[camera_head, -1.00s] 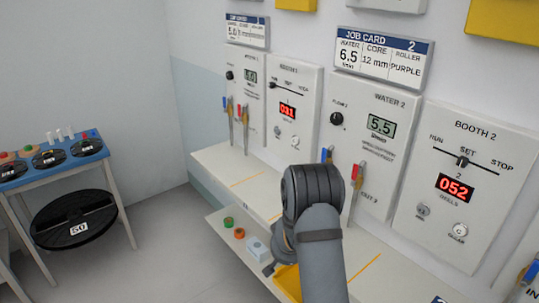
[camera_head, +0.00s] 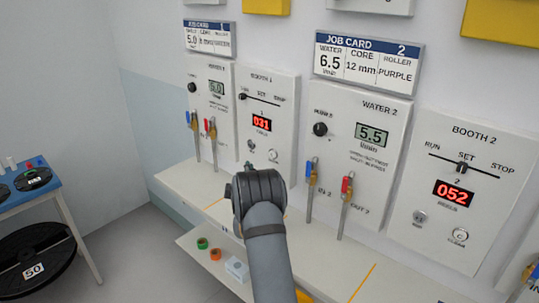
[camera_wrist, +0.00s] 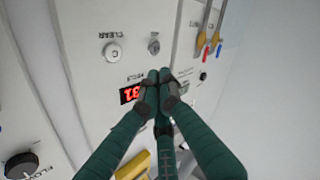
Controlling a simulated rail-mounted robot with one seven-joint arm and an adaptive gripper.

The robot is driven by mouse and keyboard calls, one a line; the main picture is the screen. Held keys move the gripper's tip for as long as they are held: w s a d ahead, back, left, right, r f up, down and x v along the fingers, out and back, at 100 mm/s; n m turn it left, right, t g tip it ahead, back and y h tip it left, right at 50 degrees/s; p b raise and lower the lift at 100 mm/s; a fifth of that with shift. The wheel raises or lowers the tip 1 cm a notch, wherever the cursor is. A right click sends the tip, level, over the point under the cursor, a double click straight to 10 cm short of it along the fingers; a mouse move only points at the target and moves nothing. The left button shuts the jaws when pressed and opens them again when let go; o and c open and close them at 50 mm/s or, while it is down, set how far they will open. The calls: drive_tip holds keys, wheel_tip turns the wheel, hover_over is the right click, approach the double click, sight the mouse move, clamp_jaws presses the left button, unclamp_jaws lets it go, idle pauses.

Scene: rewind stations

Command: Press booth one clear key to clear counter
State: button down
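The booth one panel (camera_head: 284,90) hangs on the wall in the head view, with its red counter (camera_head: 262,122) reading 031. Its round clear key (camera_head: 273,156) is low on the panel, just above and right of my gripper's tip. In the wrist view the panel appears upside down: the clear key (camera_wrist: 113,51) is at upper left, and the counter (camera_wrist: 128,94) is partly covered by a finger. My gripper (camera_wrist: 155,78) has its dark green fingers together, with nothing seen between them. The tips are in front of the panel, beside the counter and apart from the clear key in the picture.
Water 1 valves (camera_head: 211,128) are left, and Water 2 valves (camera_head: 346,188) are right. A ledge (camera_head: 180,178) runs below the panels. A lower shelf holds small rollers (camera_head: 202,243) and a white box (camera_head: 237,268).

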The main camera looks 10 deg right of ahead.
sight(272, 154)
drive_tip(key=shift+w+a+f, duration=0.1)
drive_tip(key=shift+f, duration=0.1)
drive_tip(key=w+d+p, duration=0.1)
drive_tip(key=w+d, duration=0.4)
drive_tip(key=d, duration=0.2)
drive_tip(key=shift+w+p, duration=0.2)
drive_tip(key=shift+p, duration=0.1)
drive_tip(key=c, duration=2.5)
unclamp_jaws()
drive_tip(key=shift+c, duration=0.2)
drive_tip(key=shift+d+f, duration=0.1)
clamp_jaws()
